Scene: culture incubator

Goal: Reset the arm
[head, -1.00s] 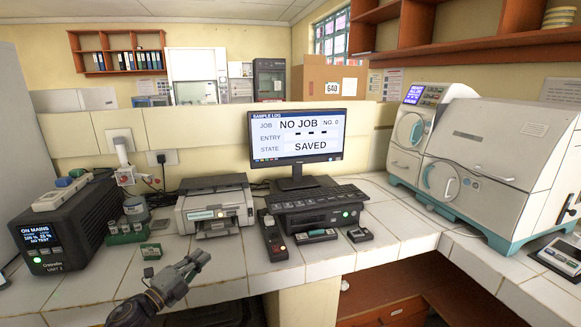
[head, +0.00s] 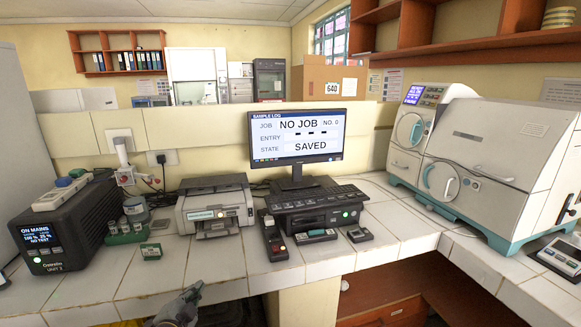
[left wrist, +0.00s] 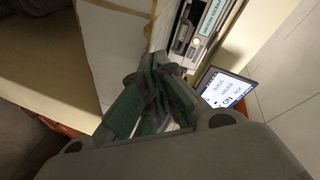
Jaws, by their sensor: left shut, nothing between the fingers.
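My left gripper (head: 184,305) is low in the head view, at the front edge of the white tiled counter (head: 120,290). Only its tip end shows there; the rest is cut off by the bottom edge. In the left wrist view its fingers (left wrist: 157,85) are closed together with nothing between them. My right gripper is in neither view.
A monitor (head: 297,138) reading "NO JOB" and "SAVED" stands behind a keyboard unit (head: 310,205). A printer (head: 213,207) is left of it, a black power unit (head: 70,228) further left. A large white incubator (head: 480,160) stands right. The counter's front left is mostly clear.

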